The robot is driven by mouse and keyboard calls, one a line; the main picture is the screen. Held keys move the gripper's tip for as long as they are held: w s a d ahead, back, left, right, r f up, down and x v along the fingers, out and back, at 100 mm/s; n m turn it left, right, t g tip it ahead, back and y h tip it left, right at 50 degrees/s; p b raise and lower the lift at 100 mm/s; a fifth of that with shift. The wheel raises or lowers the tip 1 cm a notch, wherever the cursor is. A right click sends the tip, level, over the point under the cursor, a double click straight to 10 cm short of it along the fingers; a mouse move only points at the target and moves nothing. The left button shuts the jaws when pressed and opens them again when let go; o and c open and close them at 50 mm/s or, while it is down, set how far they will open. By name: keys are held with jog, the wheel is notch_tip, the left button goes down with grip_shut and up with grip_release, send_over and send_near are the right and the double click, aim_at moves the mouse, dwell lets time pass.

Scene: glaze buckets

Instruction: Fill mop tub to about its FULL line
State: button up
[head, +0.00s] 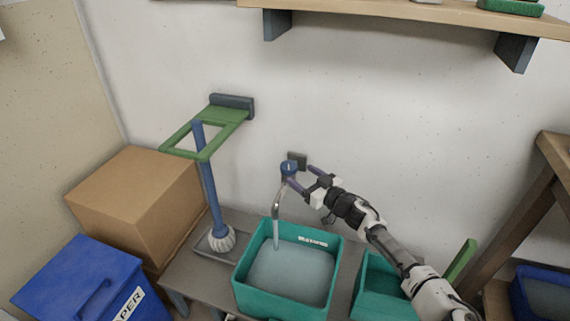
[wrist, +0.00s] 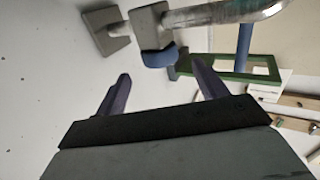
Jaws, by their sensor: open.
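The mop tub (head: 243,284) is a teal rectangular tub on the grey bench below the tap. It holds water (head: 290,272), and a white label (head: 313,241) shows on its inner back wall. The FULL line cannot be made out. The metal tap spout (head: 276,208) points down into the tub, and water seems to run from it. The blue tap handle (head: 289,168) is at the wall; it also shows in the wrist view (wrist: 160,56). My gripper (head: 299,184) is open, its fingertips close to the handle; in the wrist view the fingers (wrist: 158,88) are apart with nothing between them.
A second teal tub (head: 376,283) stands to the right, under my arm. A mop (head: 210,190) stands at the left in a green wall frame (head: 175,143). A cardboard box (head: 130,200) and a blue bin (head: 80,280) are at left. A shelf (head: 420,12) hangs above.

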aim_at(285, 162)
jog(key=x, duration=0.9)
jog(key=shift+c, duration=0.2)
jog(key=c, duration=0.9)
